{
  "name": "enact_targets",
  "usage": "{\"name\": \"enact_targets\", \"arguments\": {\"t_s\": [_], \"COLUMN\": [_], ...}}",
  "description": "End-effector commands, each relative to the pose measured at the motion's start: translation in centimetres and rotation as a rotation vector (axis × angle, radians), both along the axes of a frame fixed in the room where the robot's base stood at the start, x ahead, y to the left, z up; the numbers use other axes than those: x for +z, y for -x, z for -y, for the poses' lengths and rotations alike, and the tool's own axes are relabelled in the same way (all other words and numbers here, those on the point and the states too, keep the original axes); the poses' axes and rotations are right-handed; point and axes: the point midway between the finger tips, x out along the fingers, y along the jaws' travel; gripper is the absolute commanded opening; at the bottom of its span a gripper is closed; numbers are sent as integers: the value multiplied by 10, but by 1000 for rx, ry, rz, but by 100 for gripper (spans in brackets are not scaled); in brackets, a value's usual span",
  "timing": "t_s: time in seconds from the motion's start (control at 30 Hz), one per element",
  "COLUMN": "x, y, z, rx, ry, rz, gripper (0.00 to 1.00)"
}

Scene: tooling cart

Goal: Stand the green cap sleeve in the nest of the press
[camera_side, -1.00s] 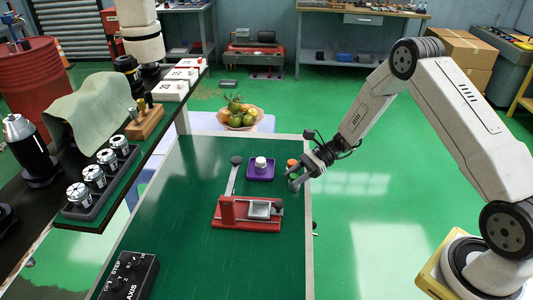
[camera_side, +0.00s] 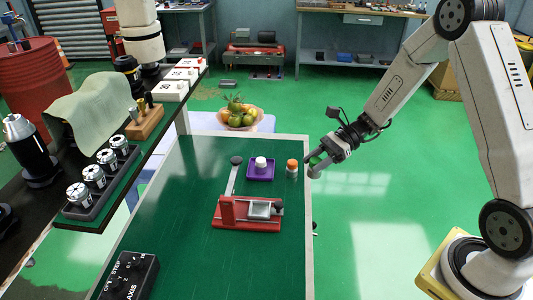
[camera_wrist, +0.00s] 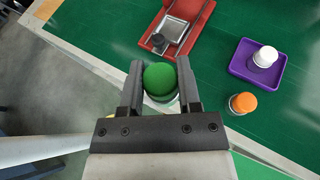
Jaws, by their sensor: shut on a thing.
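The green cap sleeve (camera_wrist: 159,78) is between the two fingers of my gripper (camera_wrist: 160,66) in the wrist view, with a pale body partly showing below its green top. My gripper (camera_side: 314,168) is shut on it and is raised at the right edge of the table in the side view; the sleeve is hard to make out there against the green floor. The red press (camera_side: 228,212) stands on the table, left of and below my gripper in that picture. Its grey square nest (camera_side: 260,209) looks empty; the nest also shows in the wrist view (camera_wrist: 176,29).
A purple tray (camera_side: 251,176) holding a white-topped sleeve (camera_side: 261,162) sits behind the press. An orange-capped sleeve (camera_side: 292,168) stands to the tray's right, close to my gripper. A black control box (camera_side: 132,276) lies at the front left. The table left of the press is clear.

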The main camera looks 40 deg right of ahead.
Motion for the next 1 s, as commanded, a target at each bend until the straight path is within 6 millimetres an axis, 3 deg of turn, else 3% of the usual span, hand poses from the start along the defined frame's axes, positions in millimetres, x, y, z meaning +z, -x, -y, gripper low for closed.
{"name": "enact_targets", "arguments": {"t_s": [0.2, 0.43, 0.7, 1.0], "x": [17, 28, 33, 33], "y": [37, 63, 75, 76], "z": [0, 0, -1, -1], "rx": [-3, -1, 0, 0], "ry": [0, 0, -1, -1], "rz": [0, 2, 1, 0], "gripper": [0, 0, 0, 0]}}
